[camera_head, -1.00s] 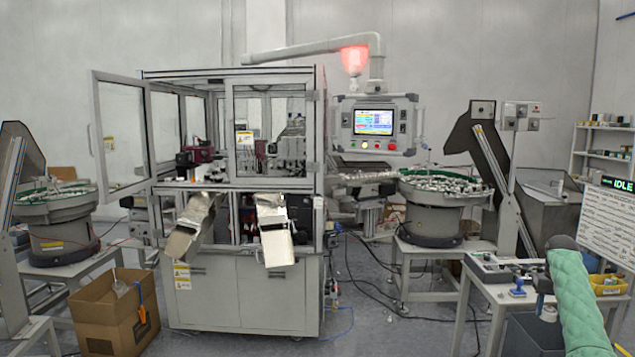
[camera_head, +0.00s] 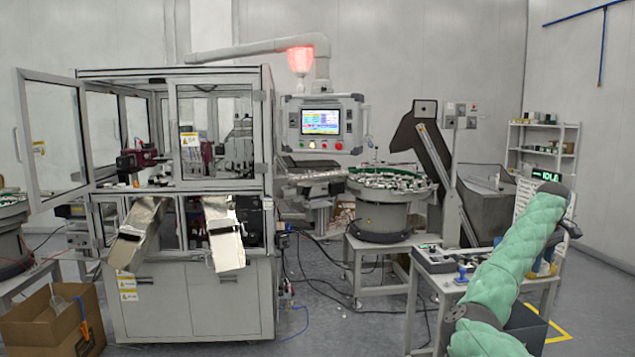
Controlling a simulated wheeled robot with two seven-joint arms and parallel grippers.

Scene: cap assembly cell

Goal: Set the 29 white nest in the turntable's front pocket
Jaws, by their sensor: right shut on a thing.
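My right arm in its green quilted sleeve reaches up from the lower right. My right gripper (camera_head: 572,228) shows only as a small dark part at the arm's far end, by the side table. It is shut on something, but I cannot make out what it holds. I cannot pick out the 29 white nest. The turntable and its front pocket cannot be made out; small parts show inside the framed glass machine (camera_head: 190,280) at the left, whose left door (camera_head: 52,135) stands open. My left gripper is not in view.
Two metal chutes (camera_head: 226,245) stick out from the machine's front. A bowl feeder (camera_head: 385,212) stands on a table right of it. The side table (camera_head: 425,270) holds trays and a blue stamp-like item (camera_head: 462,272). A cardboard box (camera_head: 55,325) sits front left. Cables cross the floor between.

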